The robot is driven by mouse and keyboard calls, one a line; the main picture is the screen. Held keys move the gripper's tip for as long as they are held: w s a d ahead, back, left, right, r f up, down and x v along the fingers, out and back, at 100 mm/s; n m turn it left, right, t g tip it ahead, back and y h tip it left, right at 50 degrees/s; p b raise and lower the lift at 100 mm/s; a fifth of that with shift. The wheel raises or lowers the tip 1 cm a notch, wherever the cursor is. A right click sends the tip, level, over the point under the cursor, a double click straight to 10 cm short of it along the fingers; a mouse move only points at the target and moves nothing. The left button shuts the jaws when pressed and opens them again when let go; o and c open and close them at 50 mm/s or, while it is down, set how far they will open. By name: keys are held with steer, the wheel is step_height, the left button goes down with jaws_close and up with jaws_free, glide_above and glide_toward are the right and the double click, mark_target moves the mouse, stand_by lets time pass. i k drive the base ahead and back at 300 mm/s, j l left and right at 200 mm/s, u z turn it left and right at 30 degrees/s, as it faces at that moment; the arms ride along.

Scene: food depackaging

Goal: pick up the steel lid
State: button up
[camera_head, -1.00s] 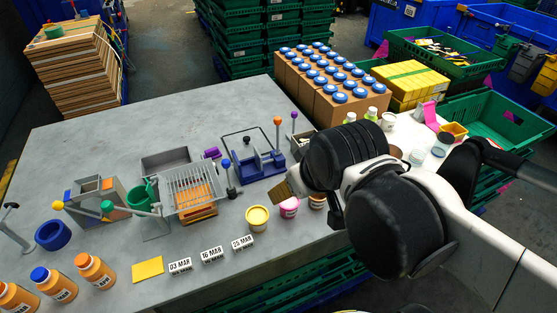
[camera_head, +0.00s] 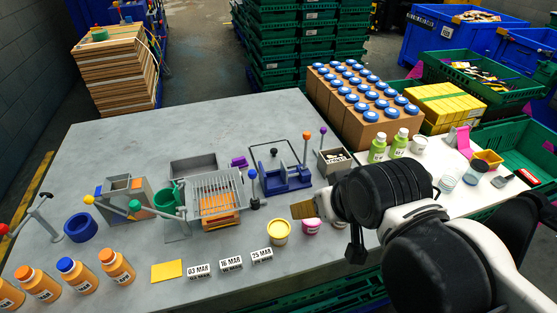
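I cannot pick out the steel lid with certainty. Small jars and lids stand on the white surface at the right, including a white-topped cup (camera_head: 418,146) and clear jars (camera_head: 447,178), but none is plainly a steel lid. My gripper (camera_head: 335,222) hangs over the front right of the grey table, mostly hidden behind my black wrist. A brownish flat piece (camera_head: 303,210) shows at its left side; I cannot tell whether it is part of the gripper or held. The finger opening is not visible.
On the grey table (camera_head: 230,130) near my gripper are a yellow pot (camera_head: 278,232), a pink pot (camera_head: 311,226), a blue press (camera_head: 285,178) and a grey box (camera_head: 334,160). The table's back left is clear.

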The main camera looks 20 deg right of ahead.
mark_target(270, 154)
steer(key=j+z, duration=0.7)
steer(key=j, duration=0.2)
steer(key=j+z, duration=0.35)
steer(key=j, duration=0.15)
